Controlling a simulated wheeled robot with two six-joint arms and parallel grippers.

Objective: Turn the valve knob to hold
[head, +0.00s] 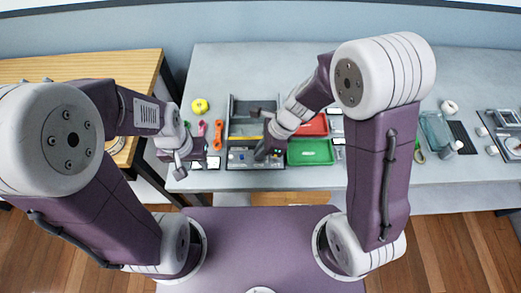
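A grey box-like unit (243,130) with a dark lower panel (240,158) stands at the middle of the grey bench. Small light and coloured parts show on the panel, but I cannot make out which one is the valve knob. My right gripper (266,153) is over the right side of this panel and hides part of it. Its fingers are too small to tell open from shut, and I cannot tell whether it touches anything. My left gripper (181,168) is at the bench's front left edge, left of the unit. Its finger state is also unclear.
A green tray (310,153) and a red tray (314,127) lie right of the unit. An orange tool (219,136) and a yellow round item (200,106) lie left of it. A teal container (435,131) stands further right.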

